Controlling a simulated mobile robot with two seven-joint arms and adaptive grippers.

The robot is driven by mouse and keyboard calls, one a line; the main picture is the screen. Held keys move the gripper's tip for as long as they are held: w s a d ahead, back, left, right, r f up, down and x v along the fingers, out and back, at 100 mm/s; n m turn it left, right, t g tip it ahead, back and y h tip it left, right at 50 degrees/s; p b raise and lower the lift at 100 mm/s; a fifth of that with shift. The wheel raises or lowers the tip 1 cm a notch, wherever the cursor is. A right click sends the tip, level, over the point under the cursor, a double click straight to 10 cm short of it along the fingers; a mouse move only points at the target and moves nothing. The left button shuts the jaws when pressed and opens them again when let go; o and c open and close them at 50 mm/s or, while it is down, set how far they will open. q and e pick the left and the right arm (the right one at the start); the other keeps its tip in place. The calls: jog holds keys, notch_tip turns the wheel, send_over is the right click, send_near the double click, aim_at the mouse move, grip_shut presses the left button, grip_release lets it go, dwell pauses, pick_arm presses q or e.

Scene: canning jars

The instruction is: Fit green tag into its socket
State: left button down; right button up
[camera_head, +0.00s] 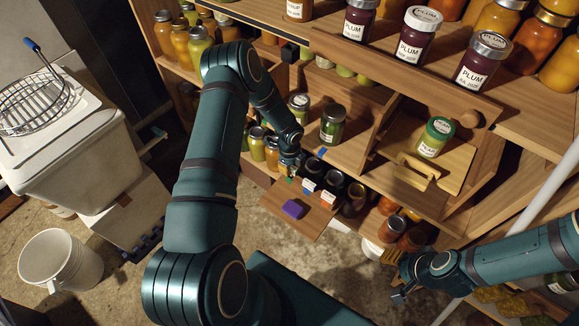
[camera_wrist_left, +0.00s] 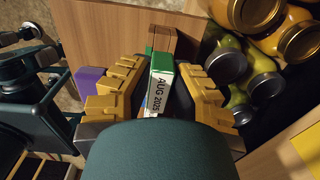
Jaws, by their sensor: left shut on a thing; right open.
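The green tag (camera_wrist_left: 161,84) is a small block with a green edge and a white face reading "AUG 2025". My left gripper (camera_wrist_left: 163,74) is shut on it, with yellow stepped fingers on either side. In the head view my left gripper (camera_head: 287,168) is low over the pull-out wooden board, beside a row of dark jars. A brown block-like piece (camera_wrist_left: 165,38) stands just beyond the tag; I cannot tell whether it is the socket or whether the tag touches it. My right gripper (camera_head: 393,282) is open and empty at the lower right.
A purple block (camera_head: 293,209) lies on the wooden board (camera_head: 310,228). Dark-lidded jars (camera_head: 332,181) stand right of my left gripper. A green-lidded jar (camera_head: 435,137) stands on a wooden tray at right. Shelves of jars lie behind; a white bucket (camera_head: 60,262) stands on the floor at left.

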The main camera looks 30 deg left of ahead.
pick_arm(q)
jog(key=shift+f+b, duration=0.35)
jog(key=shift+f, duration=1.15)
dwell(1.8)
jog(key=c, duration=0.9)
grip_release()
notch_tip(320, 180, up, 12)
jog(key=shift+r, duration=0.1)
